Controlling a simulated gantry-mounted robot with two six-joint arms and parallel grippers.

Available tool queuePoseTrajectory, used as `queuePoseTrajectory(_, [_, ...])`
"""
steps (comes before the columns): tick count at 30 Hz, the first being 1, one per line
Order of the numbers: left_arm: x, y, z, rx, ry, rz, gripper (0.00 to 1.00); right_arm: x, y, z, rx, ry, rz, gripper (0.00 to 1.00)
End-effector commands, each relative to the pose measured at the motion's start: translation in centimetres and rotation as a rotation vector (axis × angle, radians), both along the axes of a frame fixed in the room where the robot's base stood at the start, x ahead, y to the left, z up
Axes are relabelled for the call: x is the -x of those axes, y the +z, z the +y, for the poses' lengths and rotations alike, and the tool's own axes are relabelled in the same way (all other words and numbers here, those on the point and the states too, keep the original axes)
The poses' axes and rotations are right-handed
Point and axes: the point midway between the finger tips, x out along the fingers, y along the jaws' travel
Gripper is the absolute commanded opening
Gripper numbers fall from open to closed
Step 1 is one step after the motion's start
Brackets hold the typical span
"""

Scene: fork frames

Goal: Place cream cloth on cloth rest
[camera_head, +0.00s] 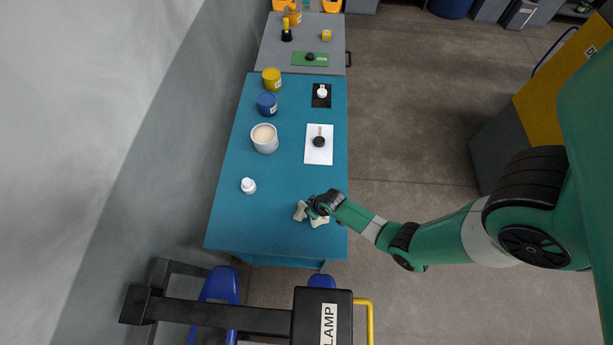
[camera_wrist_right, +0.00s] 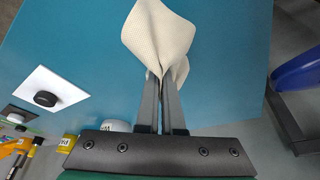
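The cream cloth (camera_head: 300,211) is at the front right part of the blue table (camera_head: 270,225). My right gripper (camera_head: 316,212) is over it, with its arm coming in from the right. In the right wrist view, the two fingers (camera_wrist_right: 162,80) are close together and pinch the bunched cloth (camera_wrist_right: 160,35), which spreads out beyond the tips. I cannot tell whether the cloth touches the table. No thing is clearly marked as the cloth rest, so I cannot tell which one it is. My left gripper is not in view.
A white sheet (camera_head: 313,157) holds a black round-based tool (camera_head: 319,141). A black mat (camera_head: 321,102) holds a small white item. A cream-filled tub (camera_head: 265,138), blue can (camera_head: 267,105), yellow can (camera_head: 272,79) and white bottle (camera_head: 248,185) stand along the left. The table's middle is clear.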

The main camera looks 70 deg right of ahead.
Motion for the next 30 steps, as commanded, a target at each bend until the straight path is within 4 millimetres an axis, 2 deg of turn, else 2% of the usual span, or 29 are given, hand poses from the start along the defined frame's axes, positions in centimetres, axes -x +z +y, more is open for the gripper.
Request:
queuePoseTrajectory(6, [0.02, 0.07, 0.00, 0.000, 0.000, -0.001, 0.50, -0.01, 0.06, 0.00, 0.000, 0.000, 0.000, 0.00])
queuePoseTrajectory(19, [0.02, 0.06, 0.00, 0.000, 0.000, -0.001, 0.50, -0.02, 0.05, 0.00, 0.000, 0.000, 0.000, 0.78])
queuePoseTrajectory(27, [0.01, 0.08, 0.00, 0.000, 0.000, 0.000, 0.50, 0.00, 0.09, 0.01, 0.000, 0.000, 0.000, 0.79])
queuePoseTrajectory(30, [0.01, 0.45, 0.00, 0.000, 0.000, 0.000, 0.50, 0.18, 0.68, 0.09, 0.000, 0.000, 0.000, 0.79])
